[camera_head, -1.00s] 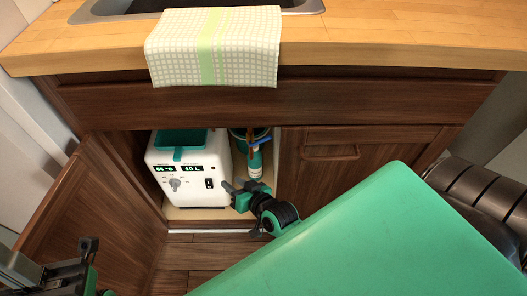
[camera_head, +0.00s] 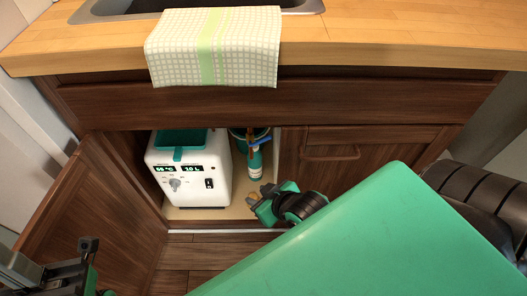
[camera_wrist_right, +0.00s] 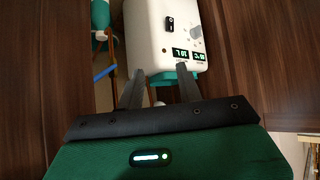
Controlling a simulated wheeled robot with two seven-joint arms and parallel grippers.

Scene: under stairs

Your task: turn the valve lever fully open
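The valve's blue lever (camera_head: 261,141) is inside the open cabinet, on a thin copper-coloured pipe (camera_head: 250,148) in front of a teal-and-white bottle (camera_head: 255,162). The lever also shows in the right wrist view (camera_wrist_right: 104,73), left of my fingers. My right gripper (camera_head: 256,203) is below the lever at the cabinet's front opening, apart from it. In the right wrist view its two fingers (camera_wrist_right: 160,78) are spread with nothing held between them. My left gripper (camera_head: 88,262) is at the lower left, far from the valve; its finger gap is unclear.
A white appliance (camera_head: 190,170) with a display and knob stands left of the pipe. An open cabinet door (camera_head: 95,215) is at left, a closed door (camera_head: 350,165) at right. A checked towel (camera_head: 215,45) hangs over the counter edge above.

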